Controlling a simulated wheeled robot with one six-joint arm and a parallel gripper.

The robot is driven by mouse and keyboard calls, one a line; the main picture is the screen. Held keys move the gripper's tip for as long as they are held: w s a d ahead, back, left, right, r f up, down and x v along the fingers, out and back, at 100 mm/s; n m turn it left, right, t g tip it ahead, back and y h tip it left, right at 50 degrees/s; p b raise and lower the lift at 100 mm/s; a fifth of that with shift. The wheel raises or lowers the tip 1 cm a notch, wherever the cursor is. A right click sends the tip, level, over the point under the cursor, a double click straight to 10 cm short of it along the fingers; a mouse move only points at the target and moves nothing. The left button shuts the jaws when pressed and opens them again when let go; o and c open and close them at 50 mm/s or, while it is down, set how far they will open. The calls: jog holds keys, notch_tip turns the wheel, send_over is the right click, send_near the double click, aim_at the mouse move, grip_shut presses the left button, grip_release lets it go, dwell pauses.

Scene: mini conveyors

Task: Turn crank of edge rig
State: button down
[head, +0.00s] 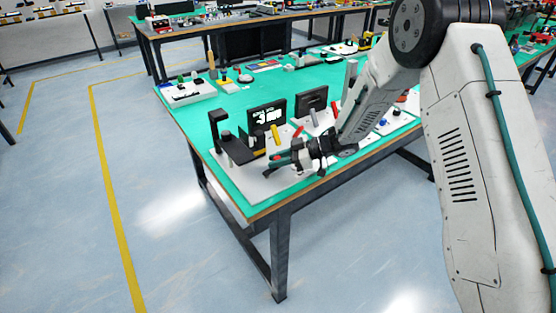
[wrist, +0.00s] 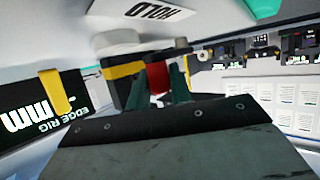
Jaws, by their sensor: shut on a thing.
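The edge rig's white base plate (head: 245,180) lies at the near corner of the green-topped table. Its black sign panel (head: 262,115) stands on it and shows rotated in the wrist view (wrist: 38,125), where "EDGE RIG" can be read. My gripper (head: 291,158) is low over the rig, at its right part. In the wrist view its green fingers (wrist: 158,84) are closed on a red grip (wrist: 157,76), which looks like the crank's handle. The red piece also shows at the gripper's left in the head view (head: 280,161). The crank's arm and pivot are mostly hidden.
A black upright post with a shelf (head: 218,130) stands at the rig's left. A yellow lever (head: 275,135) is close behind my gripper. A second dark panel (head: 312,102) and other rigs stand farther right. The floor left of the table is clear.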

jog(key=c, duration=1.3)
grip_release()
jog(key=shift+v, duration=3.85)
